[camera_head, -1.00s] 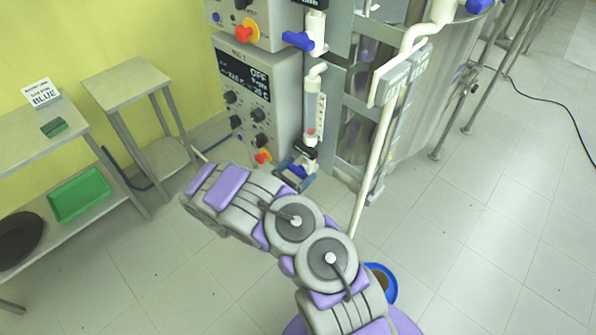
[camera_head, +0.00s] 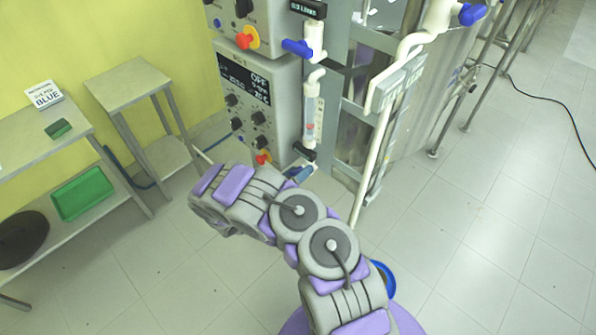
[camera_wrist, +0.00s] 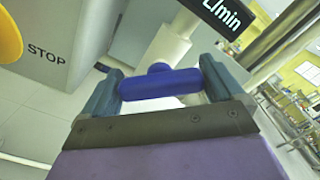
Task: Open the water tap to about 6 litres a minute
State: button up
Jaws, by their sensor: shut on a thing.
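My gripper (camera_wrist: 160,76) is shut on a blue bar-shaped tap handle (camera_wrist: 160,84), with one finger at each end of it. The handle lies roughly level across the wrist view. A white pipe (camera_wrist: 166,45) rises behind it. A black display (camera_wrist: 228,20) marked L/min is above right; its number is cut off. In the head view, my gripper (camera_head: 301,173) is low at the pipework, below the black display (camera_head: 304,151), and largely hides the handle. A clear flow tube (camera_head: 312,116) with a red float stands above.
A second blue tap handle (camera_head: 297,47) sits higher up. A control box (camera_head: 252,95) with knobs and a red-yellow stop button (camera_head: 263,158) is close left of my gripper. A metal frame (camera_head: 350,110) and tank (camera_head: 418,95) stand right.

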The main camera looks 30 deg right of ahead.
jog(key=shift+w+a+f+n, duration=0.1)
jog(key=shift+w+a+n, duration=0.05)
jog(key=shift+n, duration=1.85)
jog(key=o, duration=0.7)
jog(key=shift+a, duration=0.15)
jog(key=p+v, duration=0.4)
jog(key=v, duration=1.3)
